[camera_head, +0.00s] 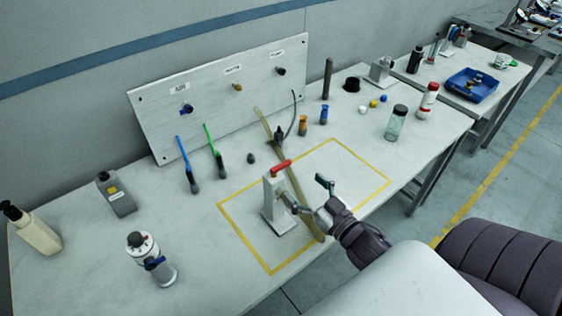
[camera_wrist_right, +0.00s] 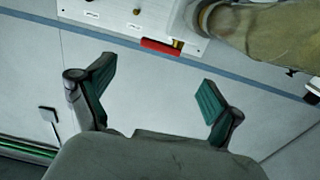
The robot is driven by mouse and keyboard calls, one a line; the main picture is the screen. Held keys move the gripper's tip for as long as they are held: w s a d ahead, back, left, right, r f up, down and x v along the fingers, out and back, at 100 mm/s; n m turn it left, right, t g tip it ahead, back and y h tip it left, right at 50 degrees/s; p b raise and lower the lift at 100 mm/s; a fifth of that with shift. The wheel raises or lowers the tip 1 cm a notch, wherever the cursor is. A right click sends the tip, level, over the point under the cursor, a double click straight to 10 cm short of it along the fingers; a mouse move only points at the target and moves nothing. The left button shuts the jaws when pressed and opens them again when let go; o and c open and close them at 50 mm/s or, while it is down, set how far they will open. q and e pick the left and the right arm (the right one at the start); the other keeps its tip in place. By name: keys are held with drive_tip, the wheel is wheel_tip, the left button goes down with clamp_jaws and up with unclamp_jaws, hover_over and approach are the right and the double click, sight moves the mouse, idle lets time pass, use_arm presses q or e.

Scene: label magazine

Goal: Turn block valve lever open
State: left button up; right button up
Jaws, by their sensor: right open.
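The block valve's red lever (camera_head: 281,166) sits on top of a pale upright stand (camera_head: 270,192), inside the yellow-taped rectangle on the bench. It lies across the top, tilted slightly up to the right. In the right wrist view the red lever (camera_wrist_right: 161,47) shows beyond the fingers, beside a small brass part (camera_wrist_right: 178,43). My right gripper (camera_head: 307,194) is open, to the right of the stand and lower than the lever. Its left finger overlaps the stand in the head view; I cannot tell whether they touch. My left gripper is not in view.
A white panel (camera_head: 220,95) with labelled fittings stands at the back.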

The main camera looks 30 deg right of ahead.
sight(283, 166)
drive_tip(key=w+p, duration=0.2)
drive_tip(key=w, duration=0.6)
drive_tip(key=shift+w+a, duration=0.15)
drive_tip(key=shift+a, duration=0.05)
drive_tip(key=shift+w, duration=0.75)
drive_tip(key=shift+c, duration=0.4)
drive_tip(key=c, duration=1.1)
